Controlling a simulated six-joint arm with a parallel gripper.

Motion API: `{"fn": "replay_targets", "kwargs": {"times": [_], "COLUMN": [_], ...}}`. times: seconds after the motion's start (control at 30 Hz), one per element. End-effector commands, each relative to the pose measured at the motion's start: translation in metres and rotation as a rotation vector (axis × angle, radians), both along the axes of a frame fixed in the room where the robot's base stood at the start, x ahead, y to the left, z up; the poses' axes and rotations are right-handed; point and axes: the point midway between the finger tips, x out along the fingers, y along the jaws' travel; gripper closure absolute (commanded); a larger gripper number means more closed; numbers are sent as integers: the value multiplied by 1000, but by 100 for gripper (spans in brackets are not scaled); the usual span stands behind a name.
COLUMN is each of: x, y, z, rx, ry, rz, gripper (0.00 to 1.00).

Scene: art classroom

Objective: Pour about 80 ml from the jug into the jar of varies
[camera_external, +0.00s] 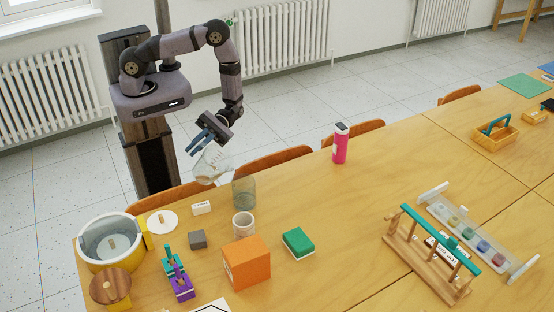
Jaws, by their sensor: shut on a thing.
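A clear, faintly blue-grey glass jar (244,194) stands upright on the table, just right of and below the jug in the picture. The jug and the jar look close together; whether they touch I cannot tell. The liquid level in each is too faint to make out, and no stream is visible.
Close to the jar stand a pale cup-like cylinder (243,224), an orange box (246,262), a white label block (201,208) and a grey cube (197,239). A yellow-banded pot (106,262) is at left, a pink bottle (340,146) at right. Clear tabletop lies right of the jar.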

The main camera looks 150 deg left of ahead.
Motion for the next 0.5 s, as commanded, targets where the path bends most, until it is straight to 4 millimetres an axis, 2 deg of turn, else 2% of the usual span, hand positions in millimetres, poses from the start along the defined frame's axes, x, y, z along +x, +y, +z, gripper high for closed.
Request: {"fn": "replay_targets", "kwargs": {"times": [0.43, 0.5], "x": [-16, -21], "y": [-11, -14], "z": [-39, -37], "rx": [76, 104], "ry": [-114, -154], "rz": [1, 1], "gripper": [100, 100]}}
